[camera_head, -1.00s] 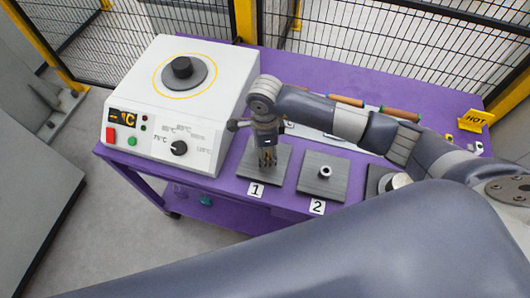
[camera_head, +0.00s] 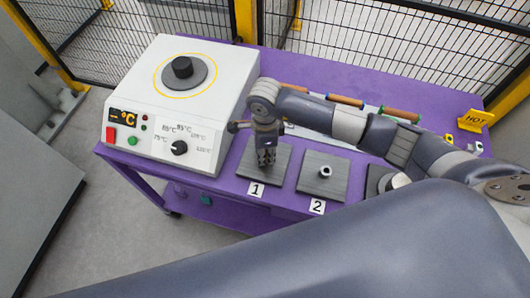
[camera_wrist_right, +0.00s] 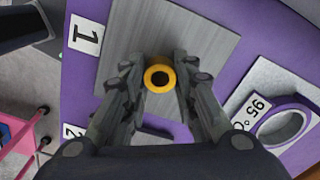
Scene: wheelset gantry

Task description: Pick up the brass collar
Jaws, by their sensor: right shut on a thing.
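The brass collar (camera_wrist_right: 159,77) shows in the right wrist view as a yellow ring with a dark hole, between the fingertips of my right gripper (camera_wrist_right: 160,85). The gripper is shut on it, with one finger on each side. Behind it lies the grey plate marked 1 (camera_wrist_right: 205,45). In the head view my right gripper (camera_head: 266,158) points down over plate 1 (camera_head: 250,182), and its fingers hide the collar. I cannot tell whether the collar is clear of the plate. My left gripper is not in view.
A white heater box (camera_head: 165,100) stands left of the gripper. Plate 2 (camera_head: 310,184), holding a small metal ring (camera_head: 325,171), lies to the right. Wooden-handled tools (camera_head: 345,100) and a yellow HOT sign (camera_head: 475,119) lie on the purple table. A wire fence (camera_head: 400,40) stands behind.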

